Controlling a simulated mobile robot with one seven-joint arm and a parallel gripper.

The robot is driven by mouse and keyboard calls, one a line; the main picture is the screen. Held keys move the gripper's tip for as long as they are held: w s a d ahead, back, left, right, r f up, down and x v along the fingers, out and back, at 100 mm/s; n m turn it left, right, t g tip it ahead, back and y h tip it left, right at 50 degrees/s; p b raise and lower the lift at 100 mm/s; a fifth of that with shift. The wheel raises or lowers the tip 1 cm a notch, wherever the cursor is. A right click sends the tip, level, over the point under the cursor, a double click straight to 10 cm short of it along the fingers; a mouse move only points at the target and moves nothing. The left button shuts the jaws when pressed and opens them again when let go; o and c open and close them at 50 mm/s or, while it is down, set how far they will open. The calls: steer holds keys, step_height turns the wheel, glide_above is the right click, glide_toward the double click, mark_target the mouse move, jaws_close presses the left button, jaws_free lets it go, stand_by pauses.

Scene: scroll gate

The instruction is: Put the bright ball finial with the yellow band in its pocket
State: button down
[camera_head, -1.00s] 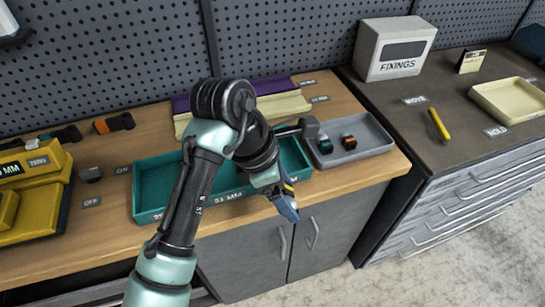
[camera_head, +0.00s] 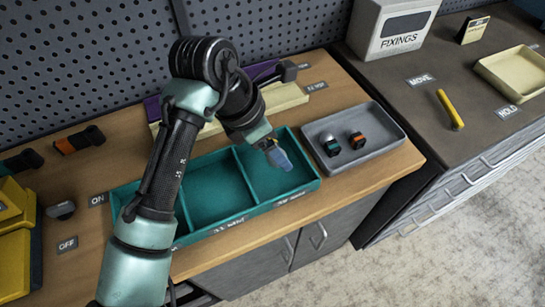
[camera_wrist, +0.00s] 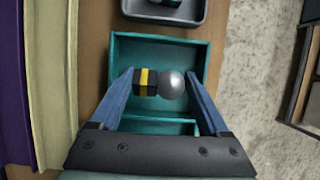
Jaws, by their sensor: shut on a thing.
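The bright ball finial (camera_wrist: 172,84) has a shiny silver ball and a black body with a yellow band. In the wrist view it lies sideways between the two blue fingers of my gripper (camera_wrist: 163,82), which is shut on it. The teal divided tray (camera_head: 213,190) stands on the wooden bench. My gripper (camera_head: 281,158) is over its right-hand compartment, and that compartment shows below the finial in the wrist view. The finial is hidden by the gripper in the head view. The compartments look empty where visible; my arm covers part of the left end.
A grey tray (camera_head: 378,150) to the right holds a teal-banded finial (camera_head: 332,148) and an orange-banded finial (camera_head: 357,140). Cream and purple strips lie behind the teal tray. A yellow device (camera_head: 20,230) stands far left. A dark cabinet top with a FIXINGS box (camera_head: 392,25) is at right.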

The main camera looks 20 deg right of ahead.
mark_target(274, 170)
steer(key=shift+f, duration=2.35)
steer(key=shift+f, duration=0.1)
jaws_free()
